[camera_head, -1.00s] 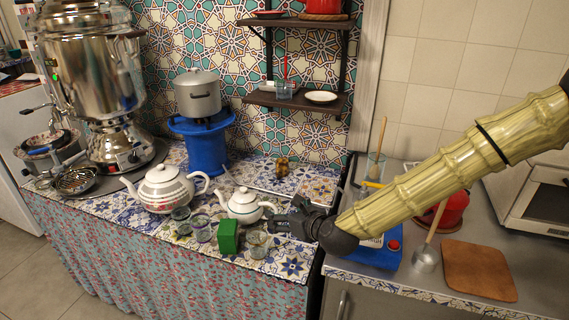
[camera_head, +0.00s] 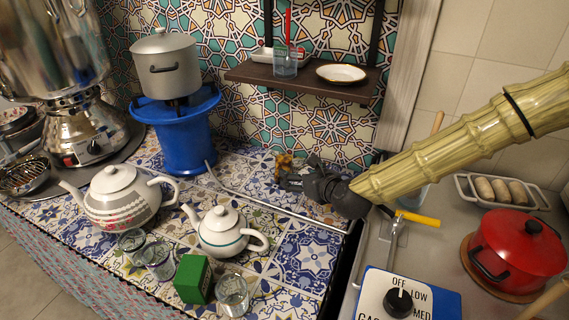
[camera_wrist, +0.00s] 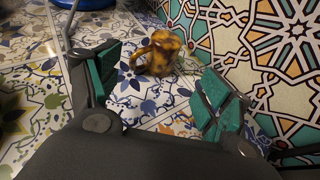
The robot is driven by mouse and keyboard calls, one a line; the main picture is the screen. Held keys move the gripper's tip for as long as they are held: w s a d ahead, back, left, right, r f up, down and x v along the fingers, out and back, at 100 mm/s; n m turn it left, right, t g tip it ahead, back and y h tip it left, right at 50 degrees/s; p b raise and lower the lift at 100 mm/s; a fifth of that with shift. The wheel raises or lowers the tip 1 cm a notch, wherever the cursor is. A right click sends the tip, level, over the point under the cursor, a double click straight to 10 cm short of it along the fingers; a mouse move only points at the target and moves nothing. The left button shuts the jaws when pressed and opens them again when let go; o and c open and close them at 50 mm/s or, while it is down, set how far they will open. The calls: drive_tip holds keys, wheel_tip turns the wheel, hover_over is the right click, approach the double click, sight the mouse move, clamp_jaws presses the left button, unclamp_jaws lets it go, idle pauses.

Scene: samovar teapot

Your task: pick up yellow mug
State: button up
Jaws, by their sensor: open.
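The yellow mug (camera_wrist: 158,54), mottled with dark brown, stands on the patterned tile counter near the tiled back wall. In the wrist view it sits ahead of my gripper (camera_wrist: 156,98), between the lines of the two fingers, with its handle towards the left. In the head view the mug (camera_head: 284,161) shows small, just beyond my gripper (camera_head: 287,181), which partly covers its lower part. My gripper is open with green finger pads apart and nothing between them.
A white teapot (camera_head: 222,232), a larger patterned teapot (camera_head: 122,198), a green box (camera_head: 193,278) and several glasses stand left and in front. A blue stand (camera_head: 187,140) with a grey pot (camera_head: 166,68) is behind left. A shelf (camera_head: 300,84) overhangs the wall.

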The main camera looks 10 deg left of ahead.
sight(286, 167)
drive_tip(key=shift+w+a, duration=0.3)
drive_tip(key=shift+a, duration=0.1)
drive_tip(key=x, duration=0.3)
drive_tip(key=shift+d+f, duration=0.15)
drive_tip(key=shift+x, duration=3.05)
drive_tip(key=shift+c, duration=0.2)
drive_tip(key=c, duration=1.6)
